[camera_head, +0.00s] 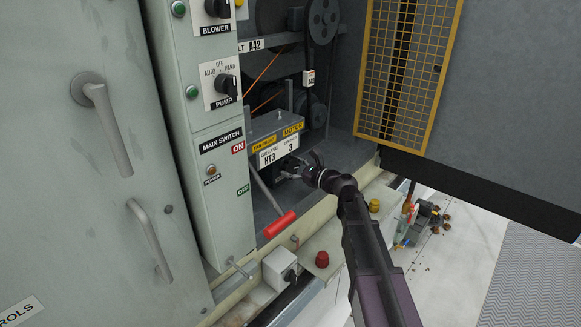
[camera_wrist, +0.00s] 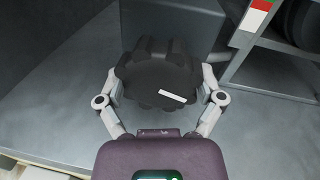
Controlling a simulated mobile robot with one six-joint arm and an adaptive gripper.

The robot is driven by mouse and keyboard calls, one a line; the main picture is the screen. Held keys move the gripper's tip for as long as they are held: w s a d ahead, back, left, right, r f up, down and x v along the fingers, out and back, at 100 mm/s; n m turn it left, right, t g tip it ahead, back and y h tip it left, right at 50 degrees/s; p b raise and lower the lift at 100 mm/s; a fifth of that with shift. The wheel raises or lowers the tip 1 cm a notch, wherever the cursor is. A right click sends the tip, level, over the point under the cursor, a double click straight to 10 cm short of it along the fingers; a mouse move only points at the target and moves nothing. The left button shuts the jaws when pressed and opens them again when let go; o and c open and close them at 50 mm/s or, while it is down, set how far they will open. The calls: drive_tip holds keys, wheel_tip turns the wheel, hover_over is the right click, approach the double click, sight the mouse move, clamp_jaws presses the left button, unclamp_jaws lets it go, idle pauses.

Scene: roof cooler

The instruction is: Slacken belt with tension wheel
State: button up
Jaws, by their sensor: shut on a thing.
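The tension wheel is a black lobed knob with a white mark on its face. It fills the middle of the wrist view (camera_wrist: 155,75). My gripper (camera_wrist: 161,78) is shut on this wheel, with one grey finger at each side of its rim. In the head view my gripper (camera_head: 303,167) reaches to the front of the motor housing (camera_head: 276,137), below its labels, and mostly hides the wheel. A thin orange line, perhaps the belt (camera_head: 266,68), runs slanting up behind the housing. Its tightness cannot be told.
A red-handled lever (camera_head: 279,224) slants out left of my gripper. The switch panel (camera_head: 217,150) stands further left. A yellow mesh guard (camera_head: 405,70) hangs open at right. Red (camera_head: 322,259) and yellow (camera_head: 374,206) knobs stand on the front ledge.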

drive_tip(key=n+p, duration=0.1)
drive_tip(key=n, duration=0.3)
drive_tip(key=shift+n+h, duration=0.3)
drive_tip(key=shift+n, duration=0.1)
drive_tip(key=n, duration=0.4)
drive_tip(key=shift+h+p, duration=0.3)
drive_tip(key=n, duration=0.4)
drive_tip(key=shift+n+t+h, duration=0.4)
drive_tip(key=n, duration=0.3)
drive_tip(key=shift+n+t, duration=0.3)
drive_tip(key=shift+n, duration=0.1)
drive_tip(key=o, duration=0.9)
drive_tip(key=shift+c, duration=0.2)
